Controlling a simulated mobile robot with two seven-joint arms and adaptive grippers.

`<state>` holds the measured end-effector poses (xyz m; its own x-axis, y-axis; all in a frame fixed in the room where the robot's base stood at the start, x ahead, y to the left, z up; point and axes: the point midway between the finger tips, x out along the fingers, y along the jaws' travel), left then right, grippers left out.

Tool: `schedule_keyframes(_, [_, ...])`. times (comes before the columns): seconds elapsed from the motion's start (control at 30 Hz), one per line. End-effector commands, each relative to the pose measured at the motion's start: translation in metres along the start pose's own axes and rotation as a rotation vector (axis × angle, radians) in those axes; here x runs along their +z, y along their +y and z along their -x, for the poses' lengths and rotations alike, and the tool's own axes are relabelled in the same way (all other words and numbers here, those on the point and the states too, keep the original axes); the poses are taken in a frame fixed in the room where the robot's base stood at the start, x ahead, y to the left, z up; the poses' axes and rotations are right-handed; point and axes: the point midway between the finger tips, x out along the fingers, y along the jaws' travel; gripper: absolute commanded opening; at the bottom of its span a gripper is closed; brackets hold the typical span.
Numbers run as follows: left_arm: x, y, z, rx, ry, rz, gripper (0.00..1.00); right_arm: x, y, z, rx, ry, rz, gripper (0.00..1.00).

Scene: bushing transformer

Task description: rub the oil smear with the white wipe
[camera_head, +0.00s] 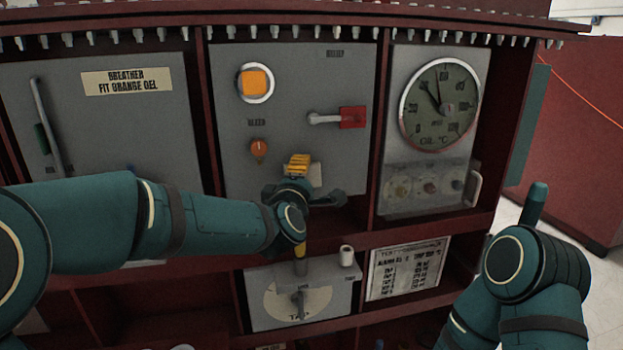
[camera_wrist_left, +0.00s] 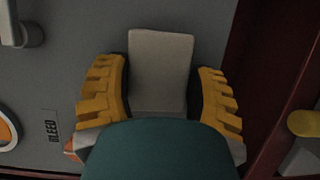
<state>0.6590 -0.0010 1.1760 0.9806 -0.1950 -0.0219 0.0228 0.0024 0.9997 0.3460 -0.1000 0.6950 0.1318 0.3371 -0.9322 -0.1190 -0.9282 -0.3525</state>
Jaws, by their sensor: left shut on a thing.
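My left gripper (camera_head: 300,170) is in front of the lower part of the middle grey panel (camera_head: 290,110). Its yellow fingers are shut on the white wipe (camera_head: 316,176), a pale flat pad that shows beside the fingertips. In the left wrist view the wipe (camera_wrist_left: 160,65) stands out between the two ridged yellow fingers, facing the grey panel. Whether it touches the panel I cannot tell. I cannot make out the oil smear in either view; the gripper and wipe hide part of the panel. My right arm is at the lower right, its gripper not visible.
The middle panel carries an orange square in a ring (camera_head: 255,83), a red-based lever (camera_head: 340,117) and an orange knob (camera_head: 259,149). A round dial gauge (camera_head: 440,105) is to the right. A tap plate (camera_head: 300,300) with a yellow-topped post sits below. Dark red frame bars separate the panels.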

Motion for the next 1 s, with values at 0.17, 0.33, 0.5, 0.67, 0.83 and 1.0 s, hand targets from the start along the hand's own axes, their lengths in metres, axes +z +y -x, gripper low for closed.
schedule_keyframes(0.17, [-0.011, 0.000, 0.003, 0.000, 0.003, 0.001, 0.31, 0.000, 0.000, 0.000, 0.000, 0.000, 0.000, 0.47])
schedule_keyframes(0.33, [-0.011, 0.000, 0.003, 0.000, 0.004, 0.001, 0.31, 0.000, 0.000, 0.000, 0.000, 0.000, 0.000, 0.47])
schedule_keyframes(0.5, [-0.009, 0.000, 0.006, 0.000, 0.003, 0.001, 0.31, 0.000, 0.000, 0.000, 0.000, 0.000, 0.000, 0.47])
schedule_keyframes(0.67, [-0.003, 0.000, 0.019, 0.000, 0.001, 0.001, 0.31, 0.000, 0.000, 0.000, 0.000, 0.000, 0.000, 0.47])
schedule_keyframes(0.83, [0.003, -0.001, 0.034, -0.001, 0.001, 0.000, 0.31, 0.000, 0.000, 0.000, 0.000, 0.000, 0.000, 0.47])
schedule_keyframes(1.0, [0.009, -0.001, 0.048, 0.000, -0.001, 0.001, 0.31, 0.000, 0.000, 0.000, 0.000, 0.000, 0.000, 0.47])
